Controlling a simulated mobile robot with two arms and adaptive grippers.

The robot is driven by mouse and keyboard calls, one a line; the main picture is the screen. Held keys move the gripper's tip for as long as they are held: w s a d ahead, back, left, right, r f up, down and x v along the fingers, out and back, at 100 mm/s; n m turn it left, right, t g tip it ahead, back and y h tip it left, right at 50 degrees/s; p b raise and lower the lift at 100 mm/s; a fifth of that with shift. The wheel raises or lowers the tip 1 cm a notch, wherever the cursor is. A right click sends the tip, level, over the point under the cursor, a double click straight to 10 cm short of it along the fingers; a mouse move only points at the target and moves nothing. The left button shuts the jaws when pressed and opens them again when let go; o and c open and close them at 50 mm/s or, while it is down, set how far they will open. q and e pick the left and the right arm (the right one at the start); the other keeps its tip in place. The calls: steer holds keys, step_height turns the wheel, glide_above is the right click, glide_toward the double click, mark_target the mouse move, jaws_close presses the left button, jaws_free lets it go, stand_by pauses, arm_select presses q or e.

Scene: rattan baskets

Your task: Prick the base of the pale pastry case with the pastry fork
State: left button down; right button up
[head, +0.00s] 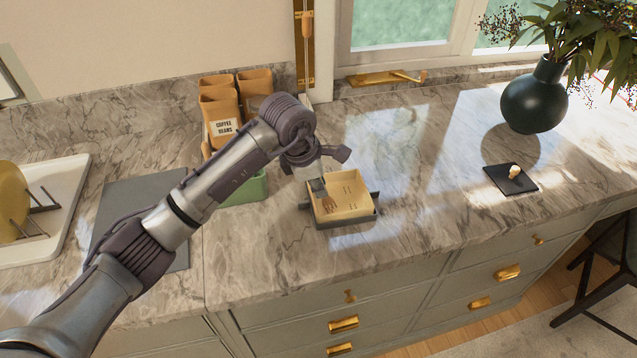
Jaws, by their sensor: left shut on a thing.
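The pale pastry case (352,194) sits in a dark grey square tin (347,223) on the marble counter. Several small dark marks show on its base. My left gripper (318,178) is over the left back part of the case and is shut on the pastry fork (319,188). The fork is small and partly hidden by the gripper. It points down at the left side of the case; I cannot tell whether its tines touch the base. My right gripper is not in view.
Coffee bean bags (222,112) and a green box (250,188) stand behind my arm. A grey mat (140,200) and white tray (70,215) lie left. A black slate (511,182) and dark vase (534,100) are right. Counter right of the tin is clear.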

arm_select(q)
steer(key=shift+s+f+b, duration=0.1)
steer(key=shift+f+b, duration=0.15)
steer(key=shift+b, duration=0.1)
stand_by(1.2)
